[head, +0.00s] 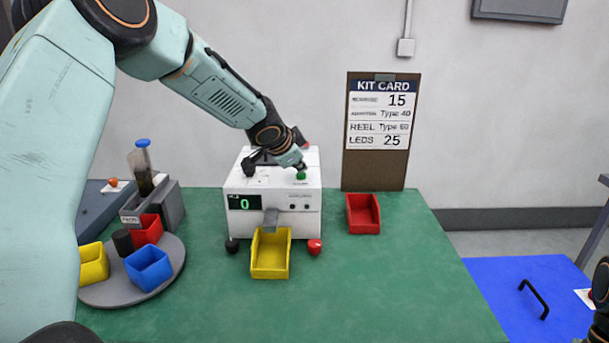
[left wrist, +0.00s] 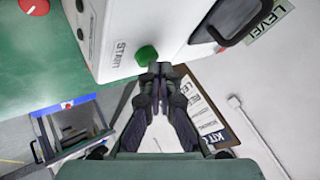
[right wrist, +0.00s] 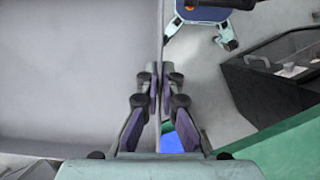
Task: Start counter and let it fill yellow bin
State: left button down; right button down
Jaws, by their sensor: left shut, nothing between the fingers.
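The white counter (head: 273,190) stands on the green table with its display (head: 245,202) reading 0. Its green start button (head: 300,176) is on top at the right; it also shows in the left wrist view (left wrist: 146,55) beside the word START. The yellow bin (head: 271,255) stands under the counter's grey chute (head: 270,219) and looks empty. My left gripper (head: 303,164) is shut and empty, its fingertips just at the green button; I cannot tell whether they touch it. My right gripper (right wrist: 158,76) has its fingers close together, away from the counter; whether it is fully shut is unclear.
A red bin (head: 363,215) stands right of the counter. A round grey tray (head: 150,285) at the left holds small yellow, red and blue bins. A kit card (head: 382,115) leans at the back, listing LEDS 25. The table's front right is clear.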

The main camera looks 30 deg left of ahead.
aim_at(300, 175)
pick_arm(q)
jog(key=shift+f+b, duration=0.35)
jog(key=shift+f, duration=0.05)
pick_arm(e)
jog(key=shift+f, duration=0.4)
pick_arm(q)
jog(key=shift+r, duration=0.15)
pick_arm(e)
jog(key=shift+r, duration=0.15)
pick_arm(q)
jog(key=shift+r+p, duration=0.75)
jog(key=shift+p, duration=0.05)
pick_arm(e)
jog(key=shift+r, duration=0.65)
